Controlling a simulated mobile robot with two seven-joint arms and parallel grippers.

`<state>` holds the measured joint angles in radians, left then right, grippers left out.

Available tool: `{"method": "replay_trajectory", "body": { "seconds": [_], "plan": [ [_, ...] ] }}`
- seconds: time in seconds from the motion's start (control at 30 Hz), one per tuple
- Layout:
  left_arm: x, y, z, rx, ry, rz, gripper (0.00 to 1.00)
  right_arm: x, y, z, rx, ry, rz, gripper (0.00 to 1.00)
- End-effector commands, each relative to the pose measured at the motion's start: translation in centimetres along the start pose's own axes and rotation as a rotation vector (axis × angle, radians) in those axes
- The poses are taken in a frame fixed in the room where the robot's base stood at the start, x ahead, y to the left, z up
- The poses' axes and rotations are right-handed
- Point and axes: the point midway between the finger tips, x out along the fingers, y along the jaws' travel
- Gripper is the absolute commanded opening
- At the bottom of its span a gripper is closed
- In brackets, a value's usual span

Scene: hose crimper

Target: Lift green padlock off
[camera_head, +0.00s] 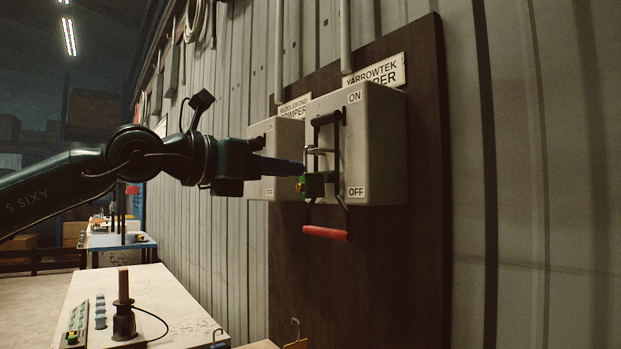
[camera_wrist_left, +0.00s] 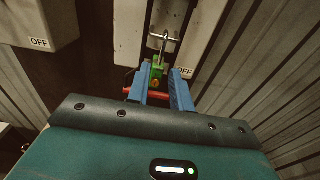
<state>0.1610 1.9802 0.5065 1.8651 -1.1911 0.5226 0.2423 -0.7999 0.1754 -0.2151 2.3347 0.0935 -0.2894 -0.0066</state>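The green padlock (camera_head: 313,185) hangs on the front of the right switch box, the Yarrowtek one (camera_head: 376,150), beside its lever. Its metal shackle (camera_wrist_left: 164,42) points up in the left wrist view, where the green body (camera_wrist_left: 157,72) also shows. What the shackle passes through is not clear. My left gripper (camera_head: 302,170) reaches the padlock from the left. In the left wrist view its blue fingers (camera_wrist_left: 161,80) stand apart, with the padlock at the gap between their tips, nearer the left finger. A clear gap shows on the right side. My right gripper is not in view.
The box's lever has a red grip (camera_head: 326,233) hanging low and a black bar (camera_head: 327,118) above. A second switch box (camera_head: 277,140) stands close on the left. A white table (camera_head: 180,295) with small items is below left.

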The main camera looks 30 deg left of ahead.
Motion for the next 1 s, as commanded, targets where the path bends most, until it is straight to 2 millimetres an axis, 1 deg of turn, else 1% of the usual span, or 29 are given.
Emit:
{"method": "replay_trajectory", "body": {
  "seconds": [0.17, 0.33, 0.4, 0.5, 0.6, 0.8, 1.0],
  "plan": [
    [1.1, 0.0, -0.2, -0.002, 0.003, 0.0, 0.22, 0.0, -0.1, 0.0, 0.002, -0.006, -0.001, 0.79],
    [3.5, 0.1, -0.8, -0.001, 0.006, -0.001, 0.22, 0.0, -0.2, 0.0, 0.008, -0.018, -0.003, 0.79],
    [4.3, 0.1, -0.8, 0.0, 0.005, 0.001, 0.22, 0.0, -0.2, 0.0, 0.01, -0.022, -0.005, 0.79],
    [5.2, 0.1, -0.8, 0.0, 0.002, 0.0, 0.22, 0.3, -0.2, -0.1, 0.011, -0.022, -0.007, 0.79],
    [5.5, 0.1, -0.7, 0.0, 0.0, 0.0, 0.22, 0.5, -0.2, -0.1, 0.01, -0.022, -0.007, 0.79],
    [5.5, 0.1, -0.8, -0.001, -0.001, 0.0, 0.22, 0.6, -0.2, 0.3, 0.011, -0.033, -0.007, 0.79],
    [5.5, 0.1, -0.8, -0.001, -0.001, 0.0, 0.05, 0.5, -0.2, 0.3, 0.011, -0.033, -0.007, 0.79]
  ]
}}
